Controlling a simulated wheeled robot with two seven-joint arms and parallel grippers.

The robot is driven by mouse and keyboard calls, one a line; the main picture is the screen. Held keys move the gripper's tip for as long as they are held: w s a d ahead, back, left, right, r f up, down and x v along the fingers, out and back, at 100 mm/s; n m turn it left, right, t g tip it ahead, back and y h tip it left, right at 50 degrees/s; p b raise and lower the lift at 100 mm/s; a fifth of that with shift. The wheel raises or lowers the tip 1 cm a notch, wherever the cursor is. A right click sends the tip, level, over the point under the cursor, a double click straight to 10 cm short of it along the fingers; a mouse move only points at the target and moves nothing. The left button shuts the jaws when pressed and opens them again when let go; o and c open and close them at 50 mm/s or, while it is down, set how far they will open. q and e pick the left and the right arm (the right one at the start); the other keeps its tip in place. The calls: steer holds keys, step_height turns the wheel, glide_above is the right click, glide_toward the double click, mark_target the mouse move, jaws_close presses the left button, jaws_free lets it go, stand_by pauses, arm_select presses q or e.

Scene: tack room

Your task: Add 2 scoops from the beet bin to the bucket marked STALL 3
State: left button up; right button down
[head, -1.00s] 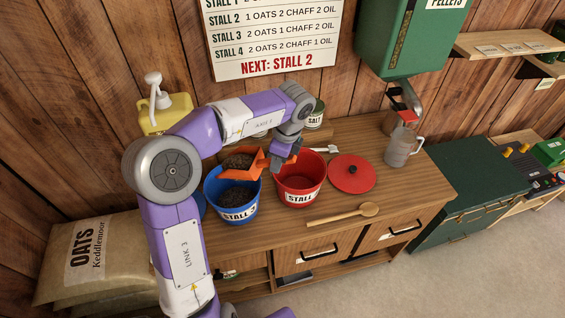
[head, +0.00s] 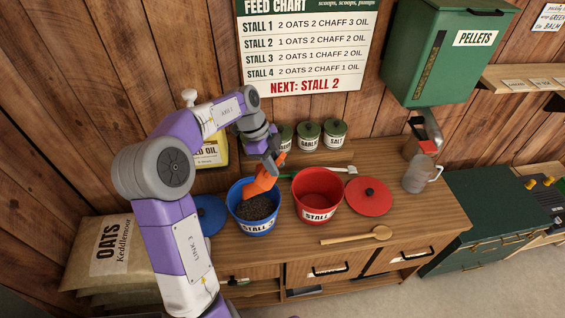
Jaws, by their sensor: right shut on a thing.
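My right gripper (head: 271,160) is shut on an orange scoop (head: 261,183) above the blue bucket (head: 237,214). The scoop is tilted steeply, with its bowl pointing down into the bucket's opening. Dark, crumbly feed (head: 258,207) lies inside the blue bucket. The bucket's front label reads STALL, with a number that looks like 3 but is small. A red bucket (head: 301,201), also labelled STALL, stands just to its right and looks empty; its number is hard to read. No bin marked beet can be made out. My left gripper is not in view.
A blue lid (head: 209,214) lies left of the blue bucket. Canisters (head: 308,135) and a yellow oil jug (head: 214,152) stand behind. A green pellet dispenser (head: 440,60) hangs at right.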

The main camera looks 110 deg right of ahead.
steer(key=shift+w+d+r+g+y+p, duration=0.6)
steer(key=shift+w+d+g+y+p, duration=0.1)
steer(key=shift+w+d+p, duration=0.15)
steer(key=shift+s+a+f+b, duration=0.15)
steer(key=shift+b, duration=0.15)
steer(key=s+a+f+t+h+b, duration=0.5)
steer(key=s+a+t+h+b, duration=0.1)
steer(key=s+a+t+h, duration=0.2)
steer(key=shift+s+a+f, duration=0.15)
steer(key=shift+s+a, duration=0.6)
step_height(320, 180, up, 7)
steer(key=p, duration=0.7)
